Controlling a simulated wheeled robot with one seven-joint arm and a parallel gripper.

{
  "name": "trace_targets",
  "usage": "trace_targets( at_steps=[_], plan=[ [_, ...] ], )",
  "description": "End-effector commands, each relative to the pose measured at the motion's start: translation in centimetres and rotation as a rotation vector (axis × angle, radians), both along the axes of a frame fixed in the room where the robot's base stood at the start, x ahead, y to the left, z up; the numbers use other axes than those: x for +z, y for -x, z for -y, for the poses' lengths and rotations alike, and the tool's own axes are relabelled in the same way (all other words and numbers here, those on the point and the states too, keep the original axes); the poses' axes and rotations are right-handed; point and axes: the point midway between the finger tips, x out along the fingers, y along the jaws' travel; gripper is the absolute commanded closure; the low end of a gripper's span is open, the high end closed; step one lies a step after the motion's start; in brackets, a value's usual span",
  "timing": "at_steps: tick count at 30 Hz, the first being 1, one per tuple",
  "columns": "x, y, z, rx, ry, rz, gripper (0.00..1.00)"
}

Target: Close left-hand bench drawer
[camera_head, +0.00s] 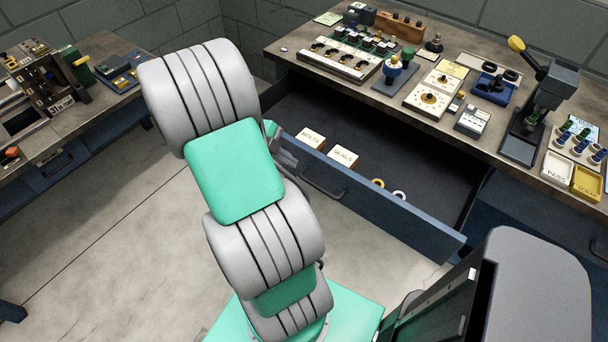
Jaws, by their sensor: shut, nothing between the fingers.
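The left-hand drawer (395,213) of the bench is pulled well out, its dark interior showing. It has a blue front with a dark bar handle (323,181). Inside lie two small labelled boxes, one (311,139) with a hard-to-read label and one marked SEALS (343,155), plus a yellow ring (378,183) and a white ring (399,195). My gripper (288,160) shows only partly behind my arm, by the left end of the drawer front. It is shut and empty. Whether it touches the drawer is hidden.
The bench top (455,60) above the drawer carries gauges, a lever press (540,105) and small trays (557,168). Another bench (75,127) with tools stands at the left. The concrete floor (120,235) between them is clear.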

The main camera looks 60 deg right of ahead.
Motion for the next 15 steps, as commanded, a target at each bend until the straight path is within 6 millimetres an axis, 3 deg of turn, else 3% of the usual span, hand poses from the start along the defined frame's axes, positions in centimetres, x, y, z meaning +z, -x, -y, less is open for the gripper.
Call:
trace_targets(
  at_steps=[15],
  plan=[
    [-6.7, 4.0, 3.5, -0.003, -0.003, 0.000, 1.00]
  ],
)
